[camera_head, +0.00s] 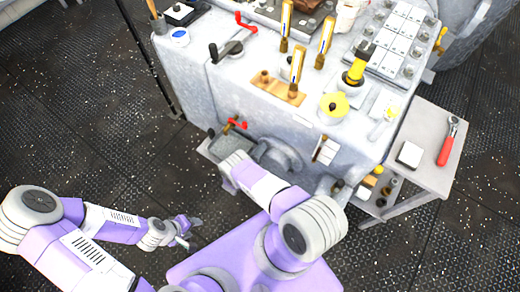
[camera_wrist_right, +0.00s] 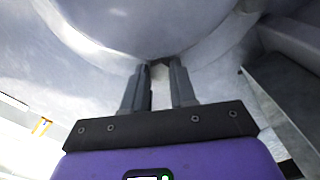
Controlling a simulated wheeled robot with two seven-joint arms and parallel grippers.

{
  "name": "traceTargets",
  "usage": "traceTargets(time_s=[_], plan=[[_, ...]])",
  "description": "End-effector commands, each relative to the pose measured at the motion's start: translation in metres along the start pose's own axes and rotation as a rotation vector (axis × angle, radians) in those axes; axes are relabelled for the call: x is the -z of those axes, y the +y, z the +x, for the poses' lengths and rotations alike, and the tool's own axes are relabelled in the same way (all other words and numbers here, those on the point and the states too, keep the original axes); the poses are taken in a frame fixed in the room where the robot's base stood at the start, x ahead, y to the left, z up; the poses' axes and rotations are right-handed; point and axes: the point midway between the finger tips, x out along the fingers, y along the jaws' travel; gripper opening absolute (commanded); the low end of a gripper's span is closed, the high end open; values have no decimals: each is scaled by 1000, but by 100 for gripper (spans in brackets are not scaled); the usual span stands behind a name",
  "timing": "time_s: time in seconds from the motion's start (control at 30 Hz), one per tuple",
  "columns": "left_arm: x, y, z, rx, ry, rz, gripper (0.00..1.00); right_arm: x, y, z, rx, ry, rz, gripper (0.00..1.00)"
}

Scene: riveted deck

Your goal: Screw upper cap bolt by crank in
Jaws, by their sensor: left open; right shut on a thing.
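My right gripper (camera_wrist_right: 160,68) is shut, its two grey fingers either side of a small dark bolt-like part (camera_wrist_right: 160,61) against a large rounded grey casing (camera_wrist_right: 150,25). Which bolt it is I cannot tell; most of it is hidden between the fingertips. In the head view my right arm reaches the lower front of the grey machine (camera_head: 300,125), and its fingertips are hidden. My left gripper (camera_head: 190,235) is open and empty over the floor at the left.
Red-handled levers (camera_head: 235,124) stick out near my right wrist. A side table (camera_head: 430,125) at the right carries a red-handled ratchet (camera_head: 449,142) and a white box (camera_head: 409,155). Brass fittings and a yellow cap (camera_head: 334,105) stand on top. The floor at the left is clear.

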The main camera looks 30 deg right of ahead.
Motion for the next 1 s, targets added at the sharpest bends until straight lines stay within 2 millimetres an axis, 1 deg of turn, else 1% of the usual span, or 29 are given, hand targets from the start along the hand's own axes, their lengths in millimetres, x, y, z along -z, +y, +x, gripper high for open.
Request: traceTargets(time_s=[0.3,0.5,0.7,1.0], plan=[[0,0,0,0,0,0,52,-1,0,0,0,-3,237,0],[0,0,0,0,0,0,52,0,-1,0,-1,-2,353,0],[0,0,0,0,0,0,52,0,-1,-1,1,-1,423,0],[0,0,0,0,0,0,52,0,-1,-1,2,-1,450,0]])
